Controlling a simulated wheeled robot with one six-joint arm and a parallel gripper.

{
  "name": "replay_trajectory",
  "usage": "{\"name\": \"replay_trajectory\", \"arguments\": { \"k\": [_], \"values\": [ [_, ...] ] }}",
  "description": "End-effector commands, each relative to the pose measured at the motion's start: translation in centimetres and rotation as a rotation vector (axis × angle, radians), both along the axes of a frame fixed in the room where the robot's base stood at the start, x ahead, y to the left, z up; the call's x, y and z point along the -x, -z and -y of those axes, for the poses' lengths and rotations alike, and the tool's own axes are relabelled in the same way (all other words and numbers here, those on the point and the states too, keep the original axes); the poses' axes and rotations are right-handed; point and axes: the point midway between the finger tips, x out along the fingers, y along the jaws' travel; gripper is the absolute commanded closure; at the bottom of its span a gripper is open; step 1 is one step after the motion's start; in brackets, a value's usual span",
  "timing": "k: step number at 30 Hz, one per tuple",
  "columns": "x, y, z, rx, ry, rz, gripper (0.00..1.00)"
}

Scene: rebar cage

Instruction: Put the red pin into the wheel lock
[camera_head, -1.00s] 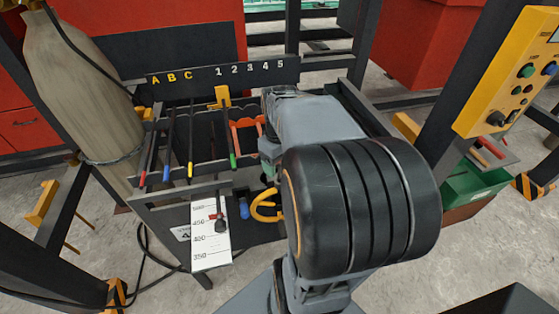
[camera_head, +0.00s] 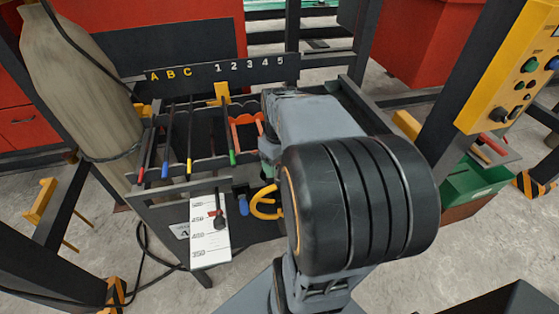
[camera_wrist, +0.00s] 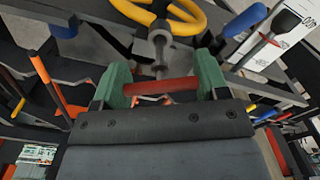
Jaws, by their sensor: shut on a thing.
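In the wrist view, my gripper (camera_wrist: 162,82) has green fingers shut on the red pin (camera_wrist: 160,87), which lies crosswise between them. A yellow handwheel (camera_wrist: 187,22) is just beyond the fingers, with a grey round fitting and shaft (camera_wrist: 160,40) in front of it. The pin is on the near side of that fitting; I cannot tell the gap between them. The wheel lock's hole cannot be made out.
A rack (camera_head: 190,167) holds several coloured-tip rods below a board (camera_head: 222,70) marked A B C and 1 to 5. A white scale plate (camera_head: 208,245) and a blue handle (camera_head: 243,205) are close by the wheel. A gas cylinder (camera_head: 75,85) stands left, a yellow control box (camera_head: 510,65) right.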

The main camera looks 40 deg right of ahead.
Motion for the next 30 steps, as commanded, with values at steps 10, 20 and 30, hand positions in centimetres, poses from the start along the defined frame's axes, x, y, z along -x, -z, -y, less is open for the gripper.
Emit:
{"name": "replay_trajectory", "arguments": {
  "k": [10,20,30],
  "values": [
    [0.0,1.0,0.0,0.000,0.000,0.000,0.58],
    [0.0,1.8,0.0,0.000,0.000,0.000,0.58],
    [0.0,2.7,0.0,0.000,0.000,0.000,0.58]
  ]
}}
